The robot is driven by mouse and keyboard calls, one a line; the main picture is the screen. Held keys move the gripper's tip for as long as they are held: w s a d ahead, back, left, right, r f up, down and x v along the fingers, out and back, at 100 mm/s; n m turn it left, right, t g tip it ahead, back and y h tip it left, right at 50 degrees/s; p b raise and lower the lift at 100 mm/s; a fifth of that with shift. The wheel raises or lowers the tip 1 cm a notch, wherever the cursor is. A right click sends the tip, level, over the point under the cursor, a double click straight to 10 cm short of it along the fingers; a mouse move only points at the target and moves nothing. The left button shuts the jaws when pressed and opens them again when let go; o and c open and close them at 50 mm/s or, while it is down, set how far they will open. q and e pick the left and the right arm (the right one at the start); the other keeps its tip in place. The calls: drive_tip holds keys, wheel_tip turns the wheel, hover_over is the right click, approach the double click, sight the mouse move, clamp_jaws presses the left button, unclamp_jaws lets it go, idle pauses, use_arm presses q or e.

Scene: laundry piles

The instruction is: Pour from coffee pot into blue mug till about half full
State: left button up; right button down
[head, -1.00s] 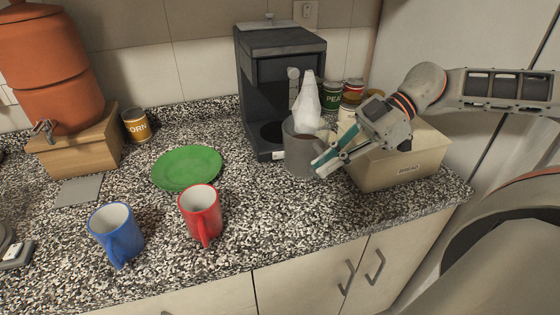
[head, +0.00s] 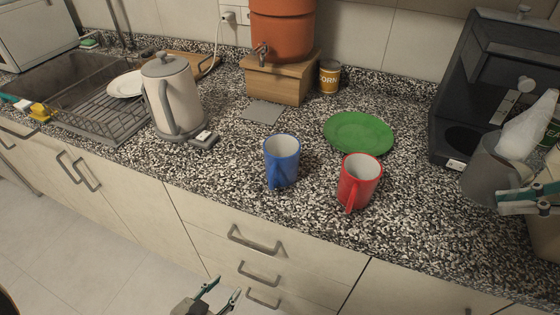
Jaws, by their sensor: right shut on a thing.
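The blue mug (head: 281,163) stands upright on the speckled counter, its handle toward the front edge. Its inside looks pale, with no coffee visible. The grey coffee pot (head: 483,168) is near the right edge, in front of the black coffee machine (head: 480,75). My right gripper (head: 525,197) is shut on the pot's handle side; its arm is mostly out of frame. I cannot tell whether the pot touches the counter. My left gripper (head: 219,291) is low at the bottom, in front of the cabinets, open and empty.
A red mug (head: 358,181) stands right of the blue mug, with a green plate (head: 359,133) behind it. A kettle (head: 174,97) stands to the left. Counter between red mug and pot is clear.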

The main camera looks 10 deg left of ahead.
drive_tip(key=shift+r, duration=0.1)
idle(0.3)
drive_tip(key=shift+r, duration=0.45)
drive_tip(key=shift+r+p, duration=1.05)
drive_tip(key=shift+r, duration=1)
